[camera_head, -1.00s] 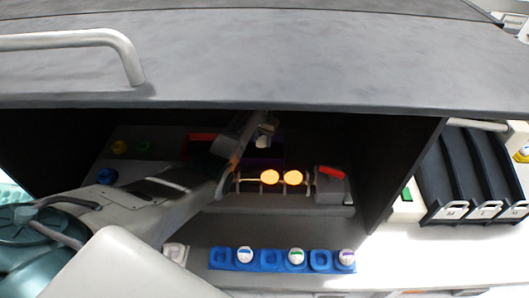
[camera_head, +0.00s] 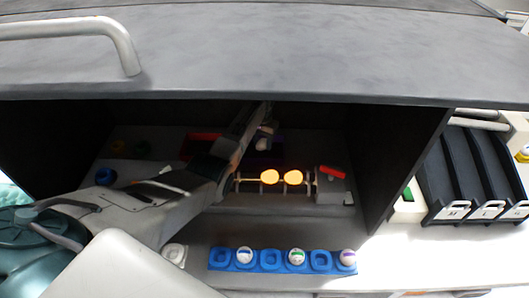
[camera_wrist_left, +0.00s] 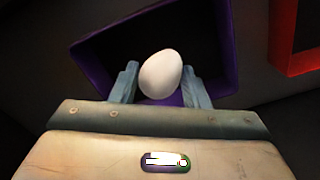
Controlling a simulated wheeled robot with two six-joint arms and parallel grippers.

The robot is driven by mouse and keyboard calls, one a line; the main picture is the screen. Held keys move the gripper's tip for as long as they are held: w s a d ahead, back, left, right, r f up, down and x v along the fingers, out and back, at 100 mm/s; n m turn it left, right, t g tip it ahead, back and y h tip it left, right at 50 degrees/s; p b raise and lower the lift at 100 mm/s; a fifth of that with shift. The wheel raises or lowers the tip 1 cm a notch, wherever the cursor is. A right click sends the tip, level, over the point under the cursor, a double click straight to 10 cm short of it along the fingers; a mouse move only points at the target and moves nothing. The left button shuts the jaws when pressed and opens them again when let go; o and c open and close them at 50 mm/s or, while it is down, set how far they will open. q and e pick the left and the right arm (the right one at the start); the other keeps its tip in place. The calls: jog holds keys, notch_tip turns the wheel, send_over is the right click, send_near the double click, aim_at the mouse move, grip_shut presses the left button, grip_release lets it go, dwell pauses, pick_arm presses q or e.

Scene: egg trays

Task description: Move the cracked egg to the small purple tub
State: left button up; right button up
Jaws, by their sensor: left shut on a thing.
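My left gripper (camera_head: 264,138) is inside the dark recess of the cabinet. It is shut on a whitish egg (camera_wrist_left: 160,74), which shows between its fingers in the left wrist view. No crack can be made out on the side facing that camera. The small purple tub (camera_wrist_left: 232,50) has a purple rim and a dark inside, and in that view the egg appears in front of its opening. How high the egg is over the tub cannot be told. In the head view the tub (camera_head: 279,143) is dim and partly hidden by my arm. My right gripper is not in view.
A red tub (camera_wrist_left: 285,62) stands beside the purple one. Two glowing yellow lamps (camera_head: 281,178) are on a stand in front. A blue egg tray (camera_head: 232,267) with several banded eggs lies nearer. The cabinet's top panel (camera_head: 300,55) overhangs my arm; black racks (camera_head: 465,170) stand right.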

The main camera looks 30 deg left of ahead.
pick_arm(q)
jog(key=shift+f+b, duration=0.55)
jog(key=shift+f, duration=0.25)
dwell(0.7)
jog(key=o, duration=0.7)
jog(key=shift+r, duration=0.1)
